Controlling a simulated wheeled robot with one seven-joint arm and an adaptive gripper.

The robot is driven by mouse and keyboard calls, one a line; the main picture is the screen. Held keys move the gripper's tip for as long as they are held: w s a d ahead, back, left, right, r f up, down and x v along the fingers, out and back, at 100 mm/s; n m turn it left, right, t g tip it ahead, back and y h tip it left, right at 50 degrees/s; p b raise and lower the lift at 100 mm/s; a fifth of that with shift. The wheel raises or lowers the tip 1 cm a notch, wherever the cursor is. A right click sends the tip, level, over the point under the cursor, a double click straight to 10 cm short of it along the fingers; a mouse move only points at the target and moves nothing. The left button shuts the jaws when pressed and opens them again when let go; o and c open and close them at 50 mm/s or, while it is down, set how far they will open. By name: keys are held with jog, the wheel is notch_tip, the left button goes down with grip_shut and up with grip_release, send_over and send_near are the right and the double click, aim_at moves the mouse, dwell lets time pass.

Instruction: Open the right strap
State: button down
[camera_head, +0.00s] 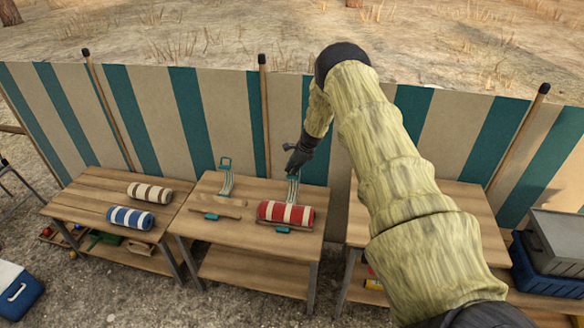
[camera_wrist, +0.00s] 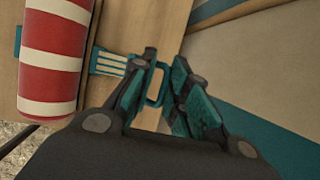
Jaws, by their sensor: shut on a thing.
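The right strap (camera_head: 293,189) is teal and pale striped and rises behind a red-and-white roll (camera_head: 287,212) on the middle table. In the wrist view, the strap (camera_wrist: 108,62) runs from beside the roll (camera_wrist: 50,55) to a teal loop buckle (camera_wrist: 155,85) between my fingers. My gripper (camera_head: 292,168) is shut on this buckle at the table's back edge; it also shows in the wrist view (camera_wrist: 164,68). The strap lies beside the roll, not over its top. In the head view my gripper hides the buckle.
The left strap (camera_head: 226,185) stands up at the table's (camera_head: 250,241) back, near a wooden piece (camera_head: 217,206). White (camera_head: 150,193) and blue (camera_head: 131,217) striped rolls lie on the left table. A striped fence (camera_head: 225,120) stands close behind.

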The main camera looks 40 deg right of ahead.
jog(key=shift+s+f, duration=0.2)
jog(key=shift+f, duration=0.15)
jog(key=c, duration=1.6)
grip_release()
jog(key=shift+w+f, duration=0.1)
jog(key=shift+d+r, duration=0.15)
jog(key=shift+r, duration=0.4)
jog(key=v, duration=1.1)
jog(key=shift+r, duration=0.1)
